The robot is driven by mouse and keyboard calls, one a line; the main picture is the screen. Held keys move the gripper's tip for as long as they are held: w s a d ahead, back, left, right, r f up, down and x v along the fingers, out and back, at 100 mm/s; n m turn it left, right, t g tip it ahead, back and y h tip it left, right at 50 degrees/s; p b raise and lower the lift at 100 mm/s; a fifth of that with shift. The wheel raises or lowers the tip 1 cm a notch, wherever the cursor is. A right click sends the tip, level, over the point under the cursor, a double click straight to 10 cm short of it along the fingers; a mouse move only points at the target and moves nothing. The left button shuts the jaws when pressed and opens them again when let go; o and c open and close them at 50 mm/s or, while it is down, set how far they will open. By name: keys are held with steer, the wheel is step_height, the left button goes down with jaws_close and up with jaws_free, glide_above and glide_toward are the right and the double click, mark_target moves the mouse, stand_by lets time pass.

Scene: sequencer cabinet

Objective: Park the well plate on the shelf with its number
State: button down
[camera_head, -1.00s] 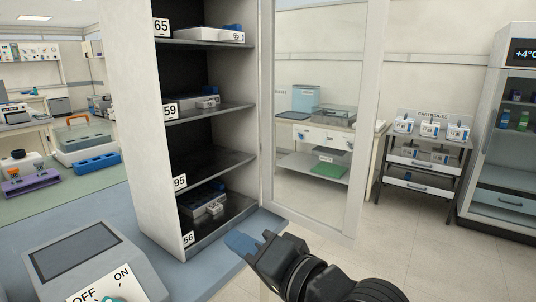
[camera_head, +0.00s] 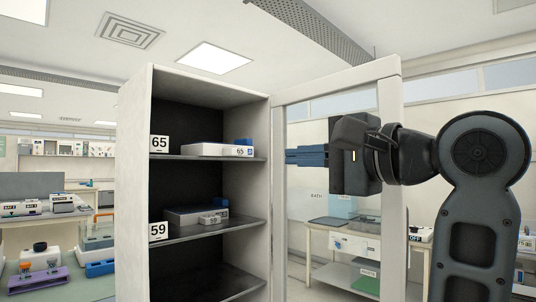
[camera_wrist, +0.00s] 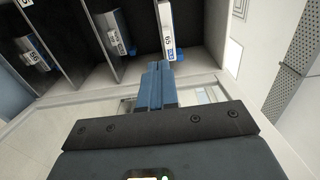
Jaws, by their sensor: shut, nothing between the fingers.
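The cabinet (camera_head: 133,190) stands open, with number labels on its shelves. The 65 shelf (camera_head: 172,157) carries a pale plate-like item marked 65 (camera_head: 215,150) with a blue part at its right. The 59 shelf (camera_head: 205,231) carries a similar item marked 59 (camera_head: 190,216). In the wrist view the 65 item (camera_wrist: 166,30) is just beyond my fingertips, and the 59 item (camera_wrist: 111,35) is left of it. My gripper (camera_head: 288,156) is shut and empty, in front of the glass door at about the 65 shelf's height. Its blue fingers (camera_wrist: 157,84) are together. I cannot single out a separate well plate.
The framed glass door (camera_head: 392,230) stands open at the cabinet's right, behind my gripper. A bench (camera_head: 345,224) shows through it. Another bench with lab devices (camera_head: 40,258) is at the left. The lower shelves are cut off in the head view.

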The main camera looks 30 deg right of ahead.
mark_target(237, 151)
steer(key=x, duration=0.4)
steer(key=r+p+x, duration=0.1)
steer(key=x, duration=0.8)
steer(key=shift+w+d+r, duration=0.15)
steer(key=shift+d, duration=0.15)
steer(key=shift+w+a+r+p, duration=0.15)
steer(key=shift+w+a+p, duration=0.05)
steer(key=shift+w+p, duration=0.3)
steer(key=shift+p+x, duration=0.55)
steer(key=shift+x, duration=0.5)
steer(key=shift+d, duration=0.1)
